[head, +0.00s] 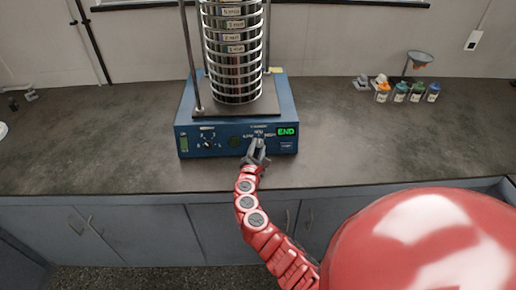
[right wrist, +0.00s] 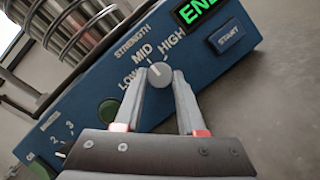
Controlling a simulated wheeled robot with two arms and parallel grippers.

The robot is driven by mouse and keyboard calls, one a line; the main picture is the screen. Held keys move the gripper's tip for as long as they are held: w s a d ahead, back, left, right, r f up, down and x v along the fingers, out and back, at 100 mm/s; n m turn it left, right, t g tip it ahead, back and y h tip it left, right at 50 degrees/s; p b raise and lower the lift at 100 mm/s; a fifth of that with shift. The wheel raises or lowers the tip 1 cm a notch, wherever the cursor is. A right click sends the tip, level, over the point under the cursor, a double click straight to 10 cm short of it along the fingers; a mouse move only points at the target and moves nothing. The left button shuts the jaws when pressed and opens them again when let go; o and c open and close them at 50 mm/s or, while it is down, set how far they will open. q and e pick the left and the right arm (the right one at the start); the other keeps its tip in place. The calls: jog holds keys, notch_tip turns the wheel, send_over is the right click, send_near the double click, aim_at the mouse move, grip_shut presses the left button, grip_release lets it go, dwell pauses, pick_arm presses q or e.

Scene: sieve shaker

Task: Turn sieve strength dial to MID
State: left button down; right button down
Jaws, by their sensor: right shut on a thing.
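The sieve shaker (head: 160,128) has a blue base with a tall stack of metal sieves (head: 236,55) on it. Its grey strength dial (right wrist: 160,75) shows in the right wrist view, under the labels LOW, MID and HIGH. A small light mark on the dial seems to face up toward MID; its exact angle is hard to tell. My right gripper (head: 257,147) is at the shaker's front panel, with its fingers (right wrist: 163,88) shut on the dial from both sides. In the head view the gripper hides the dial. My left gripper is out of view.
A green END display (head: 287,132) sits right of the dial, above a START button (right wrist: 228,35). Another knob (head: 208,144) is on the panel's left. Small bottles (head: 400,92) and a funnel (head: 420,58) stand at the back right. The counter (head: 400,140) is otherwise largely clear.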

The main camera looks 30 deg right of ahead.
jog(key=shift+f, duration=0.1)
jog(key=c, duration=0.5)
grip_release()
jog(key=b+v, duration=0.2)
jog(key=v, duration=1.5)
jog(key=shift+s+r+b, duration=0.2)
jog(key=shift+b, duration=0.15)
jog(key=shift+a, duration=0.15)
